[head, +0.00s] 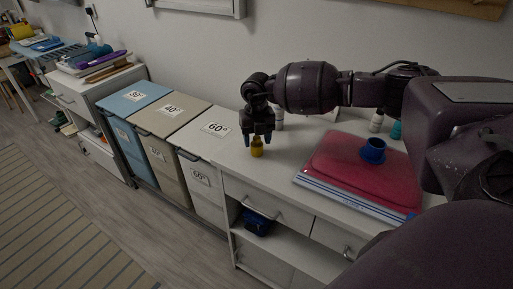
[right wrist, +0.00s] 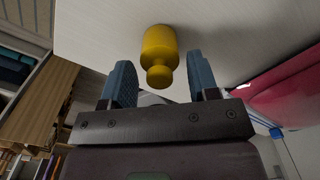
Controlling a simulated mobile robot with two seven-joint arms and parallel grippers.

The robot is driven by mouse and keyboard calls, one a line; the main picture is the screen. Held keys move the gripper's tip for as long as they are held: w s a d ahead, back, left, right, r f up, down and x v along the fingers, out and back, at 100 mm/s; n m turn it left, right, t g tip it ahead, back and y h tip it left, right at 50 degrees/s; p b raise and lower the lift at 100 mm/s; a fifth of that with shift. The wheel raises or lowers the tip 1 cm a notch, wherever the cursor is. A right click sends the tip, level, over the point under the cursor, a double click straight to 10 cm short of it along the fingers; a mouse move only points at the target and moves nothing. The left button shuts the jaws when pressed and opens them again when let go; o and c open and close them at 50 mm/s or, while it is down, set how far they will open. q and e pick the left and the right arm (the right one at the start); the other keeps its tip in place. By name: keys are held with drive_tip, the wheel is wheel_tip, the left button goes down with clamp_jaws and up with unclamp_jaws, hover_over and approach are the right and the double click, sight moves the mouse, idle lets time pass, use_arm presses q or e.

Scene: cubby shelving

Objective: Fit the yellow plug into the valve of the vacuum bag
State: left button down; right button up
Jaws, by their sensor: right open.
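The yellow plug (head: 257,147) stands on the white counter near its left end. It also shows in the right wrist view (right wrist: 159,50), with its narrow knob toward me. My right gripper (head: 257,136) is just above the plug. Its blue fingers are apart, with the knob of the plug between or just beyond their tips (right wrist: 162,76); I cannot tell which. The pink vacuum bag (head: 335,165) lies flat on the counter to the right. Its round blue valve (head: 373,150) stands up on the bag. My left gripper does not show.
Laundry bins (head: 178,124) marked 30°, 40° and 60° stand left of the counter. Small bottles (head: 377,121) stand at the back, partly behind my arm. A bare strip of counter (head: 277,165) lies between plug and bag.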

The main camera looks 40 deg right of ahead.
drive_tip(key=c, duration=1)
